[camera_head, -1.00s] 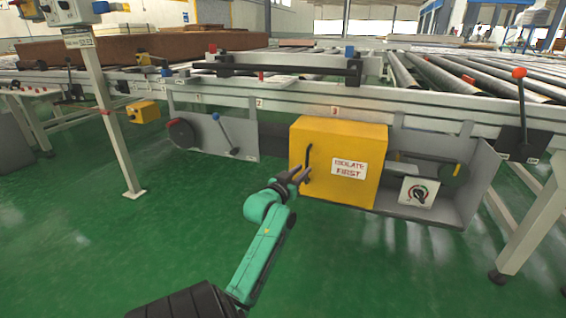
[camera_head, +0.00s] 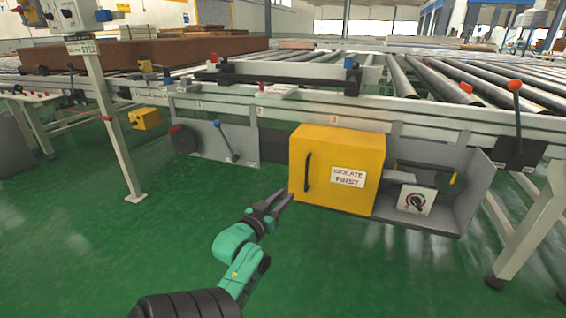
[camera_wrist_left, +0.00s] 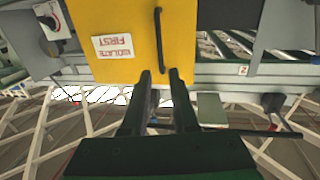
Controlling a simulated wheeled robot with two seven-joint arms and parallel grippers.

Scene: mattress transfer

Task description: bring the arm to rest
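My left gripper (camera_head: 281,203) is in the head view, below and left of the yellow box marked ISOLATE FIRST (camera_head: 350,188). It is apart from the box and its dark handle (camera_head: 307,172). In the left wrist view my left gripper's two fingers (camera_wrist_left: 160,80) stand apart with nothing between them. The yellow box (camera_wrist_left: 130,62) and its handle (camera_wrist_left: 158,40) lie beyond the fingertips. My right gripper is not in view.
A roller conveyor (camera_head: 440,85) runs across the scene above the box. A rotary switch (camera_head: 415,200) sits right of the box, and a blue-tipped lever (camera_head: 226,142) left of it. A post (camera_head: 112,125) stands at left. The green floor (camera_head: 120,245) in front is clear.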

